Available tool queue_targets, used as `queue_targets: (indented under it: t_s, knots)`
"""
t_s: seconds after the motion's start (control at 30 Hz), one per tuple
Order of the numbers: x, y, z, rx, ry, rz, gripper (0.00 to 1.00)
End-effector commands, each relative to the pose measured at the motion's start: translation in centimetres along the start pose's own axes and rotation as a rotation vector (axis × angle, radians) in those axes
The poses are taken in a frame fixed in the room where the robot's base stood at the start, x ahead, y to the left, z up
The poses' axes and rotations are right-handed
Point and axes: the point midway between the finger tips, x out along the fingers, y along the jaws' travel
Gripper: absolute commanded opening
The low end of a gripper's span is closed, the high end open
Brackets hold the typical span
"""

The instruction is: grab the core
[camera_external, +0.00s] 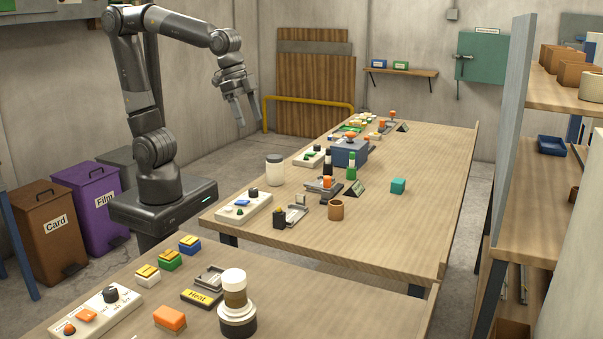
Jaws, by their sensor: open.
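A small brown hollow cylinder (336,209), which looks like the core, stands upright on the long wooden table (410,190). It is just right of a small grey metal fixture (297,214) with a black block. My gripper (248,121) is open and empty, with its fingers pointing down. It hangs in the air, up and to the left of the brown cylinder and well apart from it. Another brown cylindrical part (235,298) shows in a black and white stand on the near table; I cannot tell whether it is a separate core.

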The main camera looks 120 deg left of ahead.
Motion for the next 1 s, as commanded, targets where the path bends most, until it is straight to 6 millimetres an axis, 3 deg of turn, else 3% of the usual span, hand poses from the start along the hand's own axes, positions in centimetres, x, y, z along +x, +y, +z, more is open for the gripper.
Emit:
queue_targets:
  t_s: [0.1, 0.37, 0.6, 0.8, 1.0]
  knots:
    - [1.9, -0.6, -3.5, -0.004, -0.049, -0.002, 0.67]
    - [7.0, -2.0, -10.0, -0.015, -0.143, -0.004, 0.67]
    - [13.5, -3.6, -14.9, -0.022, -0.231, -0.002, 0.67]
    - [18.8, -4.9, -17.5, -0.029, -0.291, 0.000, 0.67]
    - [21.5, -5.5, -18.6, -0.031, -0.319, 0.002, 0.67]
